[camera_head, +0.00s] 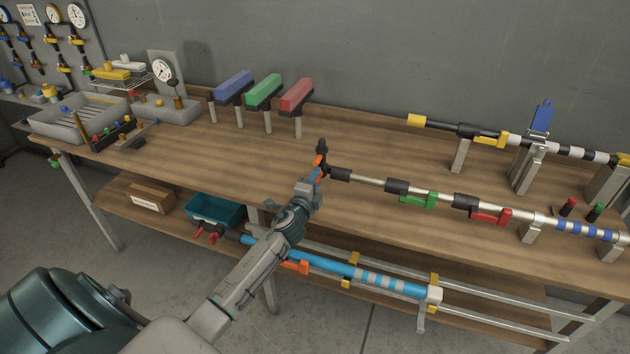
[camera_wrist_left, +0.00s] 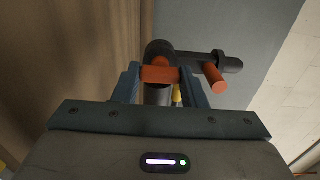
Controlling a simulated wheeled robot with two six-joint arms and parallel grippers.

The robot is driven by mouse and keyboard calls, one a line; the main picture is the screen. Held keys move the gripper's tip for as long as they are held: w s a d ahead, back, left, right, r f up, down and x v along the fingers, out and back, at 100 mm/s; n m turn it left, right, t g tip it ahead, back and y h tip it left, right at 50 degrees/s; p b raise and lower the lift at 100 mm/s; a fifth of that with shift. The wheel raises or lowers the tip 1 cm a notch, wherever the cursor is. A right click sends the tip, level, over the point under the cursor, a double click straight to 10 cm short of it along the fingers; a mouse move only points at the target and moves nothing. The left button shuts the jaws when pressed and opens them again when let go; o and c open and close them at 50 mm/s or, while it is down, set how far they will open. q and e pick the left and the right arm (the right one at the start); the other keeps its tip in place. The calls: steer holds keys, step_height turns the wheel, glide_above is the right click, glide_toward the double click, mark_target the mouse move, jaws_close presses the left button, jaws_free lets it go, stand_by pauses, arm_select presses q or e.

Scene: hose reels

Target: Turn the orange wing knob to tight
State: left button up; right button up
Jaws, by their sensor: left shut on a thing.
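The orange wing knob (camera_head: 319,160) is at the left end of the front pole, beside a black fitting (camera_head: 322,147) above the bench top. My left gripper (camera_head: 315,179) reaches it from the front. In the left wrist view, one orange wing (camera_wrist_left: 160,75) lies between the two fingers, and they are shut on it. A second orange bar (camera_wrist_left: 214,77) shows to the right, outside the fingers, below a black arm of the fitting (camera_wrist_left: 202,59). The knob's far side is hidden. No tight mark can be read. My right gripper is not in view.
The front pole (camera_head: 366,180) carries a green lever (camera_head: 418,201) and a red lever (camera_head: 491,217). Behind it is a second pole with a yellow end (camera_head: 419,120). Blue, green and red blocks stand on posts at the back left. The bench (camera_head: 250,172) is clear left of the knob.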

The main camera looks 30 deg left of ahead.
arm_select(q)
steer(key=shift+f, duration=0.1)
stand_by(0.3)
steer(key=o, duration=1)
steer(key=b+v, duration=0.2)
steer(key=v, duration=0.9)
steer(key=shift+w, duration=0.1)
